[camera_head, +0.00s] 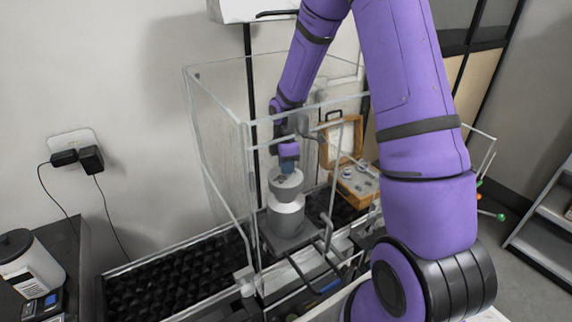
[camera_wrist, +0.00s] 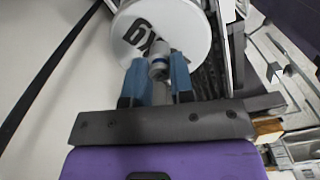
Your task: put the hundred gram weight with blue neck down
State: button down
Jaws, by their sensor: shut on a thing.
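The small silver weight with a blue neck (camera_wrist: 158,67) is between my gripper's two blue fingers in the wrist view. My gripper (camera_wrist: 158,84) is shut on it. In the head view my gripper (camera_head: 288,165) points down inside a clear-walled case (camera_head: 222,140), right over the top of a large silver weight (camera_head: 286,216). The large weight's round, pale top (camera_wrist: 190,35) bears dark printed characters in the wrist view. I cannot tell whether the small weight touches that top. The small weight is mostly hidden by the fingers in the head view.
The case's clear walls and frame stand close around my arm. A wooden box (camera_head: 358,185) with weights stands open behind it to the right. Black textured matting (camera_head: 165,280) lies at the lower left. A white container (camera_head: 30,265) stands on a dark table at the far left.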

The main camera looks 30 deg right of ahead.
jog(key=c, duration=1)
grip_release()
notch_tip(320, 180, up, 12)
jog(key=shift+r, duration=0.1)
